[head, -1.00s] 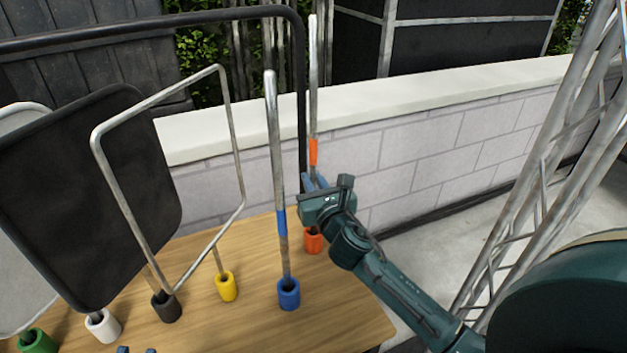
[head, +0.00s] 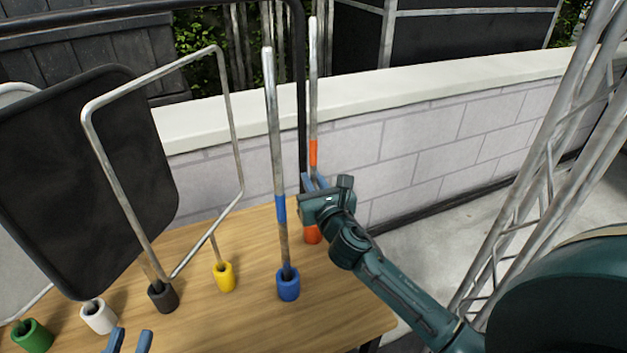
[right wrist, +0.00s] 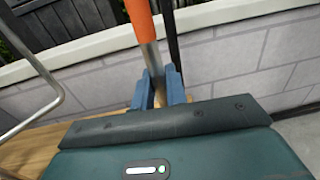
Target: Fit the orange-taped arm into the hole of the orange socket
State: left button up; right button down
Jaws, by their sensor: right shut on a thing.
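The orange-taped arm (head: 313,100) is a thin grey metal rod standing nearly upright at the table's far right corner. Its orange tape also shows in the right wrist view (right wrist: 137,18). My right gripper (head: 315,181) is shut on this rod below the tape; its blue fingers (right wrist: 160,88) are on both sides of the rod. The orange socket (head: 313,235) is on the table just below this gripper, partly covered by it. The rod's lower end is hidden, so I cannot tell whether it is in the hole. My left gripper (head: 131,338) is open and empty at the bottom edge.
A blue-taped rod (head: 275,130) stands in the blue socket (head: 288,285), left of the orange one. Yellow (head: 224,277), black (head: 163,297), white (head: 98,317) and green (head: 32,337) sockets line the wooden table (head: 215,325). A block wall (head: 420,140) runs behind.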

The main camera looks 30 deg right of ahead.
jog(key=shift+f, duration=0.25)
dwell(0.5)
jog(key=c, duration=1.3)
grip_release()
jog(key=shift+c, duration=0.2)
jog(key=shift+f, duration=0.1)
jog(key=s+a+p, duration=0.1)
jog(key=s, duration=1.2)
jog(key=shift+a, duration=0.4)
jog(key=shift+a, duration=0.1)
